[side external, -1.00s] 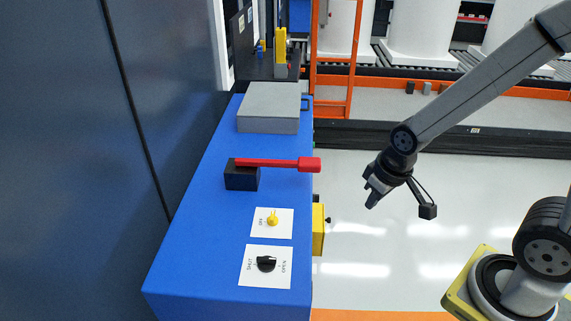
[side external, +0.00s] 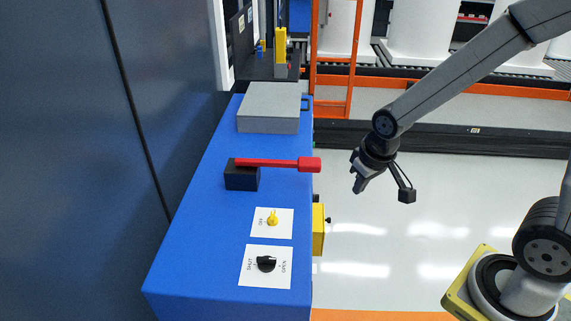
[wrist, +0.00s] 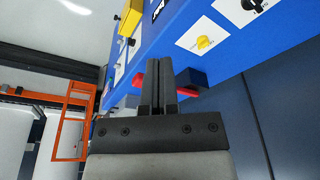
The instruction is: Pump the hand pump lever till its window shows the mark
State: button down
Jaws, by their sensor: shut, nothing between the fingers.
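The red lever (side external: 275,163) lies about level across the top of the blue cabinet (side external: 205,225). It comes out of a dark block (side external: 241,180), and its thick grip end reaches just past the cabinet's right edge. My gripper (side external: 357,187) is in free air to the right of that end, apart from it, pointing down and left. Its fingers are together and empty. In the wrist view my gripper (wrist: 161,60) covers part of the red lever (wrist: 138,79). I cannot make out a pump window or its mark in either view.
A grey box (side external: 268,108) stands behind the lever. Nearer are a yellow switch (side external: 272,219) and a black SHUT/OPEN knob (side external: 266,264) on white plates. A yellow box (side external: 318,230) sticks out of the cabinet's right side.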

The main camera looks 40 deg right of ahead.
aim_at(310, 160)
jog(key=w+d+r+m, duration=0.1)
jog(key=w+d+m, duration=0.1)
jog(key=w, duration=0.5)
jog(key=w+d+r+m+h, duration=0.1)
jog(key=w+d+m, duration=0.2)
jog(key=w, duration=0.4)
jog(key=w+d+r+m+h, duration=0.1)
jog(key=w+d+r+m, duration=0.1)
jog(key=w, duration=0.6)
jog(key=shift+d+m, duration=0.2)
jog(key=shift+m, duration=0.3)
jog(key=x, duration=1.2)
jog(key=shift+s+a+f, duration=0.15)
jog(key=shift+s+f, duration=0.15)
jog(key=shift+f, duration=0.7)
jog(key=shift+f, duration=0.1)
